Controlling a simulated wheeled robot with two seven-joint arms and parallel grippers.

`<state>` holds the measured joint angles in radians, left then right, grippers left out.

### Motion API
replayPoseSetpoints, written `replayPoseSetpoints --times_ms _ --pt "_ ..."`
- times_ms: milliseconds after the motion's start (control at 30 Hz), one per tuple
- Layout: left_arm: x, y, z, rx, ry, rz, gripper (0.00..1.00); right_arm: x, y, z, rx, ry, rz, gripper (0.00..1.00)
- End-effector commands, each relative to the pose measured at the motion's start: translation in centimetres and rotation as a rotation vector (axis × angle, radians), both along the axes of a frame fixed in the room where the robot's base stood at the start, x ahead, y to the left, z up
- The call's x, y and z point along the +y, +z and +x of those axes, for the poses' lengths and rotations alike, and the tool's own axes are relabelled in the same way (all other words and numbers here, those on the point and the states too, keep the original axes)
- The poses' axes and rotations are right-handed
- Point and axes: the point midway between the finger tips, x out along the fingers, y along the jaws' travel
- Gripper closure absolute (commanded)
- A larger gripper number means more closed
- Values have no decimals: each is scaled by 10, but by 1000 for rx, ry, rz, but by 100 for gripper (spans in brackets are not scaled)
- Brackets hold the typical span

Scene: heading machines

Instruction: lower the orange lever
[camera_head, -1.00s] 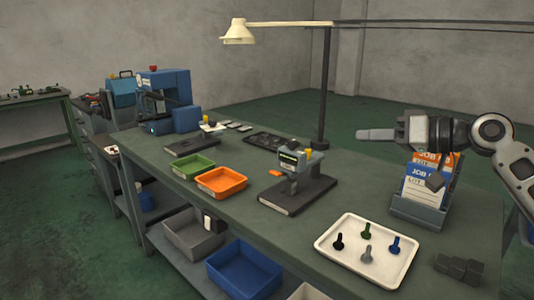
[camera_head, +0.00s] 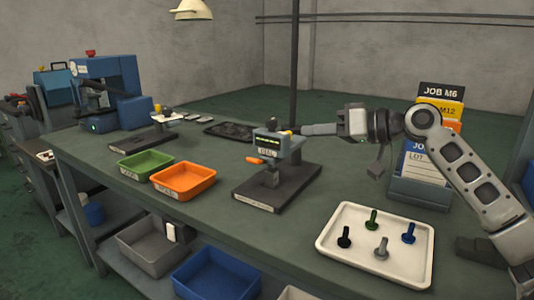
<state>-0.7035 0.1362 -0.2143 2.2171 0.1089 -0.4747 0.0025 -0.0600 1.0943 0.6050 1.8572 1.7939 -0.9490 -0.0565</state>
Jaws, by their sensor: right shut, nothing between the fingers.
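The orange lever (camera_head: 257,160) sticks out to the left from the small grey device (camera_head: 278,142) with a display, which stands on a dark base plate (camera_head: 295,188) on the workbench. My right gripper (camera_head: 306,131) comes in from the right with its fingers pointing left. It is shut and empty, and its tip is close to the right side of the device's head. I cannot tell whether it touches. The lever is on the far side of the device from the gripper. My left gripper is not in view.
An orange tray (camera_head: 211,175) and a green tray (camera_head: 126,170) stand left of the device. A white tray (camera_head: 329,245) with several bolts lies in front at right. A card holder (camera_head: 420,190) stands below my right arm. A lamp post (camera_head: 294,60) rises behind the device.

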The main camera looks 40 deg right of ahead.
Motion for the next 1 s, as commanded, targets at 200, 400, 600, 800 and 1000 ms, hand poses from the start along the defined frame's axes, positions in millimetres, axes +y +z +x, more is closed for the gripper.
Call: replayPoseSetpoints --times_ms 200,400,600,800,1000 --pt "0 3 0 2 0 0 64 8 -1 14 0 2 -2 100" --pt "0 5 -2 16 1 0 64 21 -6 39 -3 1 -2 100" --pt "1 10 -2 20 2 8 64 32 -12 60 -3 0 1 100" --pt "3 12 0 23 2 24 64 42 -17 79 -2 -1 4 100" --pt "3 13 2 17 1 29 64 53 -37 83 4 1 -1 100"
